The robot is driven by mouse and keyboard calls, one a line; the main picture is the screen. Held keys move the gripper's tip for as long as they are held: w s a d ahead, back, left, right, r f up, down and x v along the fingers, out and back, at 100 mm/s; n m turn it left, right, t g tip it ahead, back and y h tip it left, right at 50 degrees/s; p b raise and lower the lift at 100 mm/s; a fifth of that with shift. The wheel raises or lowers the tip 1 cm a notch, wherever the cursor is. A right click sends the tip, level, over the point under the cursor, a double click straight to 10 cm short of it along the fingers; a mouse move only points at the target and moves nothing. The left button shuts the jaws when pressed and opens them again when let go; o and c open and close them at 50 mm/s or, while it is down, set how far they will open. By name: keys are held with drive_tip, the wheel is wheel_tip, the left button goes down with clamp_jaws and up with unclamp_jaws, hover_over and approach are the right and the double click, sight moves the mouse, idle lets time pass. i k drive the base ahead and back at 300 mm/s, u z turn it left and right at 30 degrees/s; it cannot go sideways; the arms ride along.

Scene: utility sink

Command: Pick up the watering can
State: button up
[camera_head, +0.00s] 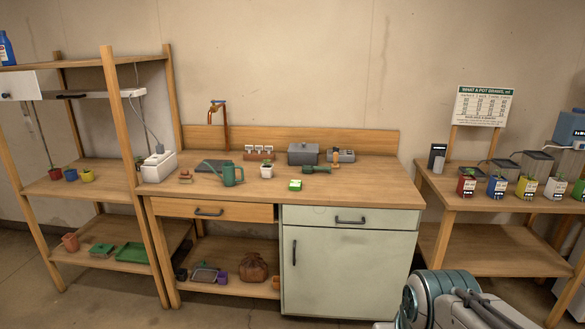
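The watering can (231,178) is dark green and stands upright on the wooden worktop (375,190), left of its middle. Its long spout points up and to the left, and its handle is on the right. A dark flat item lies behind its spout. Part of my arm shows at the bottom right, well in front of the worktop and away from the can. My gripper is out of the picture.
A small white pot with a plant (266,170) stands just right of the can. A green-and-white block (295,185) and a dark green tool (316,170) lie further right. The worktop's right end is clear.

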sight(229, 179)
drive_tip(key=i, duration=1.75)
drive_tip(key=u, duration=2.35)
drive_tip(key=i, duration=1.7)
drive_tip(key=z, duration=1.9)
